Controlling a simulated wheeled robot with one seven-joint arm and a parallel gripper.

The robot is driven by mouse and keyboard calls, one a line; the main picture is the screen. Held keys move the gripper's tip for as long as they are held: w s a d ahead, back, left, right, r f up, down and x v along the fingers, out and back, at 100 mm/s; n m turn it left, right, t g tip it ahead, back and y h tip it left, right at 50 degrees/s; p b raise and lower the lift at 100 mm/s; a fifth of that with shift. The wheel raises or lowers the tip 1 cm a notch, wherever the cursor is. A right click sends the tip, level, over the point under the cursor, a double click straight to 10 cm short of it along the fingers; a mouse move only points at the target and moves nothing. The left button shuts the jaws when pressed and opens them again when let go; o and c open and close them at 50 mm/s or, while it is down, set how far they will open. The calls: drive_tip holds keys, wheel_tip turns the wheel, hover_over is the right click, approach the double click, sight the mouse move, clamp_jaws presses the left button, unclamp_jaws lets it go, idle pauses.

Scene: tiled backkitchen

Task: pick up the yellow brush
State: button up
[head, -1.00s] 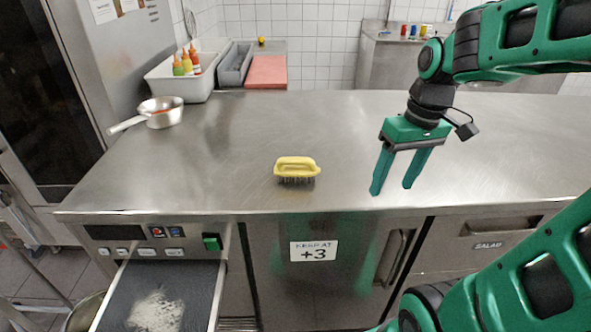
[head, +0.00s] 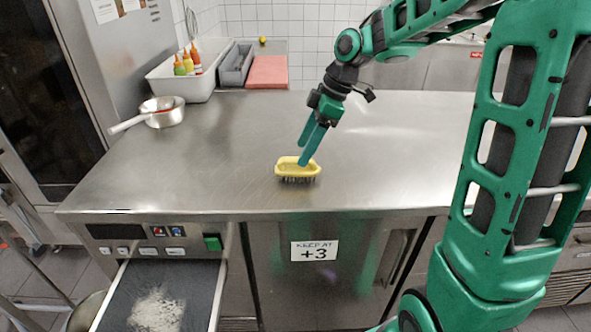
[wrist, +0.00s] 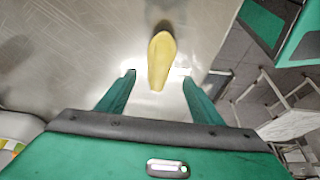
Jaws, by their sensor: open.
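The yellow brush (head: 291,171) sits bristles down on the steel counter, near its front edge. It has a yellow handle and dark bristles. My gripper (head: 304,154) is green and open, tilted down just above and behind the brush in the head view. One finger overlaps the brush's right part there. In the wrist view the brush (wrist: 160,60) lies ahead, between the lines of the two open fingers (wrist: 158,76), with nothing held. I cannot tell whether a finger touches the brush.
The steel counter (head: 220,135) is clear around the brush. A pan (head: 162,112) stands at the left. A white bin (head: 190,80) with sauce bottles, a grey tray (head: 236,64) and a red board (head: 267,72) are at the back left.

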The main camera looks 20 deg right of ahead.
sight(298, 169)
drive_tip(key=shift+d+x, duration=0.1)
drive_tip(key=shift+x, duration=1.3)
drive_tip(key=shift+d+x, duration=0.15)
drive_tip(key=shift+x, duration=1.25)
drive_tip(key=shift+w, duration=0.1)
drive_tip(key=c, duration=1.2)
